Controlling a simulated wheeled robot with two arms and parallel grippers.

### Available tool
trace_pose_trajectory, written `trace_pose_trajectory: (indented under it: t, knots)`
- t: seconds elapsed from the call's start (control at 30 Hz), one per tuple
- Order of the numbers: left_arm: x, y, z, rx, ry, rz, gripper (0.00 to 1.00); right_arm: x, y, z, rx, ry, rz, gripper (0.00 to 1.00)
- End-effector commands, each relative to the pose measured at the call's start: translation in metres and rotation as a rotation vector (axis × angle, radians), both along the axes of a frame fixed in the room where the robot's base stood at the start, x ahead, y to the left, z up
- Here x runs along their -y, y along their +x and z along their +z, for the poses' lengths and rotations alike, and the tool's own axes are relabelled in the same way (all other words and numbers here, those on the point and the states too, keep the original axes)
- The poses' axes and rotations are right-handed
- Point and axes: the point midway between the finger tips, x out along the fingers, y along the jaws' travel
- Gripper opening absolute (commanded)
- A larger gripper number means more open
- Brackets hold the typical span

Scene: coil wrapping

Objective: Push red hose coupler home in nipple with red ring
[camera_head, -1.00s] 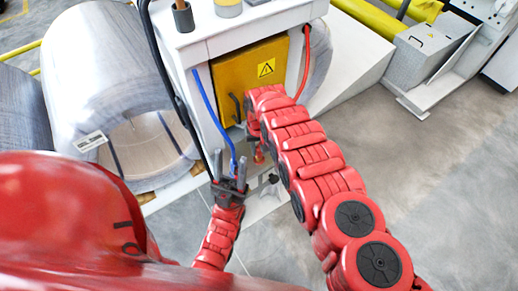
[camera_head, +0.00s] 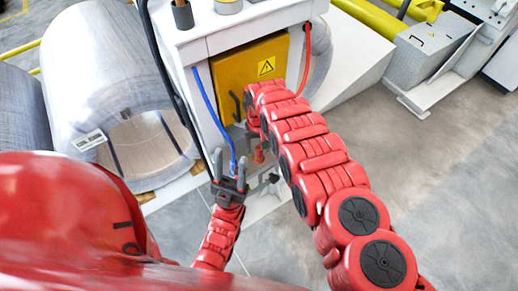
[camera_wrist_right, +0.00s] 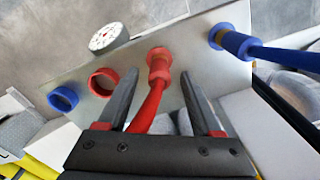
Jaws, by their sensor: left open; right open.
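In the right wrist view, the red hose coupler (camera_wrist_right: 158,66) sits at a grey panel, on the end of the red hose (camera_wrist_right: 148,106). Its far end meets a red collar at the panel; I cannot tell how deep it is seated. My right gripper (camera_wrist_right: 160,76) is open, its fingers on either side of the hose and coupler with gaps visible. An empty red ring (camera_wrist_right: 103,81) is beside it on the panel. In the head view my right gripper is mostly hidden by its arm. My left gripper (camera_head: 230,164) is open, close to the end of the blue hose (camera_head: 212,112).
A blue coupler (camera_wrist_right: 235,43) with its hose is at the panel's right. An empty blue ring (camera_wrist_right: 62,98) and a round gauge (camera_wrist_right: 109,37) are on the left. A yellow cabinet door (camera_head: 238,87) and a large wire coil (camera_head: 103,75) stand nearby. Floor at right is clear.

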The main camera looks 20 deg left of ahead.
Motion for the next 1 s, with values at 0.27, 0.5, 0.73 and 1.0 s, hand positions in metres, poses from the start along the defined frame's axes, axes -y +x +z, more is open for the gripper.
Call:
trace_pose_trajectory:
  t: [0.27, 0.5, 0.73, 1.0]
  knots:
    - [0.000, 0.000, -0.014, 0.000, 0.000, 0.000, 0.50, 0.002, 0.000, 0.034, -0.002, -0.002, -0.002, 0.67]
    - [0.000, 0.000, -0.032, 0.000, 0.000, 0.000, 0.50, 0.002, -0.001, 0.075, 0.000, -0.003, 0.000, 0.67]
    - [0.000, 0.000, 0.017, 0.000, 0.000, 0.000, 0.50, 0.003, 0.000, 0.140, -0.001, -0.003, -0.002, 0.67]
    - [0.000, 0.000, 0.037, 0.000, 0.000, 0.000, 0.50, 0.002, -0.001, 0.161, -0.004, -0.004, -0.001, 0.67]
